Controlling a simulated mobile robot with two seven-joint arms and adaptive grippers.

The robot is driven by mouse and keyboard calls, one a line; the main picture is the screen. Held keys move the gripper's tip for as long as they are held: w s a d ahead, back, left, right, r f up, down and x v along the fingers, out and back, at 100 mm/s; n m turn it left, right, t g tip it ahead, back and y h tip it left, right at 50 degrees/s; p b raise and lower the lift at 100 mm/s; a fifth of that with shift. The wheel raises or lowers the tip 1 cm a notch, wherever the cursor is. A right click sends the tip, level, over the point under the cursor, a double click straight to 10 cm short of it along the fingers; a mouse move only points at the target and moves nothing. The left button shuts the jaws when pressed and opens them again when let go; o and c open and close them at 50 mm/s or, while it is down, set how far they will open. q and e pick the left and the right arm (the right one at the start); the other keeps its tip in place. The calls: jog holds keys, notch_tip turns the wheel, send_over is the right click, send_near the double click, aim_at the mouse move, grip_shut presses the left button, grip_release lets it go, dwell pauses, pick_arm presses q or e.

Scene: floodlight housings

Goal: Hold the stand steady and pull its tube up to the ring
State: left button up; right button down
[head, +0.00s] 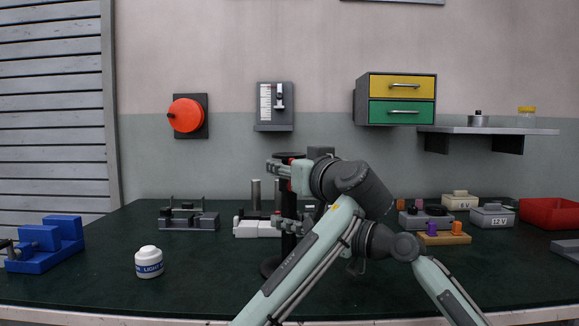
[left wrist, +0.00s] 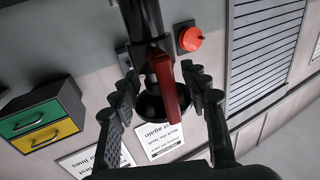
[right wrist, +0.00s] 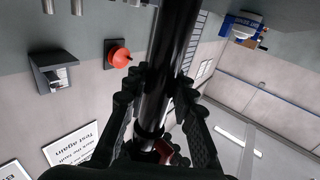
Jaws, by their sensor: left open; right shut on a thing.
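I cannot make out a ring mark; arms and fingers hide parts of the stand.
A white jar (head: 149,262) and a blue fixture (head: 52,240) stand left. The front left bench is mostly clear.

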aim_at(290, 154)
pick_arm(q)
jog(key=shift+c, duration=0.3)
grip_shut()
notch_tip(290, 154, up, 15)
dwell(0.5)
jog(key=shift+o, duration=0.3)
grip_release()
jog(key=v, duration=1.2)
